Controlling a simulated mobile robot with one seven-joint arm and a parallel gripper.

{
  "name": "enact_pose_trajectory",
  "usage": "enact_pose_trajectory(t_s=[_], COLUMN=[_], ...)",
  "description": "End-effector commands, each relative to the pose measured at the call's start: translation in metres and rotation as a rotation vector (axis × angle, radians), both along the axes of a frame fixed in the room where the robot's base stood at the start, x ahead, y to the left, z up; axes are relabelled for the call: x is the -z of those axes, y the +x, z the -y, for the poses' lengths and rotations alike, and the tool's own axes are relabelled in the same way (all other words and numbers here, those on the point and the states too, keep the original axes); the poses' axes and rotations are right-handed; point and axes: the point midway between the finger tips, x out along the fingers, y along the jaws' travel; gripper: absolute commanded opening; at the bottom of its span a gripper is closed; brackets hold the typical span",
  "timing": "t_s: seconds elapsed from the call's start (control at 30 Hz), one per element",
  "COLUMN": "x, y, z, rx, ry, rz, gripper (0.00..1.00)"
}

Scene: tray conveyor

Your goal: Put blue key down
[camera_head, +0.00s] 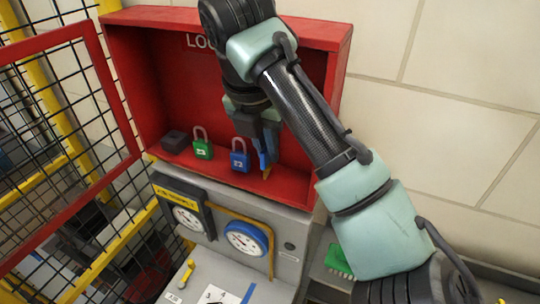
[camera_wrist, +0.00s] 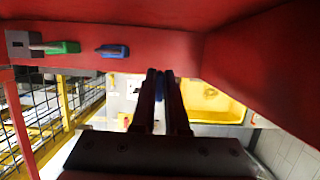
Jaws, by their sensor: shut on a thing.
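My gripper (camera_head: 264,150) reaches down inside the red lock box (camera_head: 325,95), at the right of its floor. It is shut on the blue key (camera_head: 263,161), which hangs low between the fingers near the box's front edge. Whether the key touches the floor I cannot tell. In the wrist view the fingers (camera_wrist: 160,75) are close together with a blue strip between them; most of the key is hidden. The blue padlock (camera_head: 239,160) stands just left of my gripper, apart from it. It also shows in the wrist view (camera_wrist: 113,50).
A green padlock (camera_head: 203,150) and a dark block (camera_head: 174,141) stand farther left in the box. The red mesh door (camera_head: 133,150) is open at left. Below are gauges, one with a blue rim (camera_head: 245,239). My arm crosses the box's right side.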

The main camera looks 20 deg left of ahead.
Motion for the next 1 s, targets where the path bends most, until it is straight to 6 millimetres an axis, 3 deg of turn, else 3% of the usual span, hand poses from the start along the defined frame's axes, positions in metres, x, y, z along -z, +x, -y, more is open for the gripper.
enact_pose_trajectory(t_s=[0.13,0.43,0.87,0.9,1.0], x=[0.004,0.033,0.041,0.04,0.04], y=[0.009,0.007,0.008,0.008,0.008], z=[0.0,0.001,0.001,0.001,0.001], rx=[0.0,-0.001,0.0,0.001,0.0], ry=[-0.001,-0.001,-0.001,-0.002,-0.001], rz=[-0.007,-0.004,-0.002,-0.002,-0.002], gripper=[0.0,0.0,0.0,0.17,0.35])
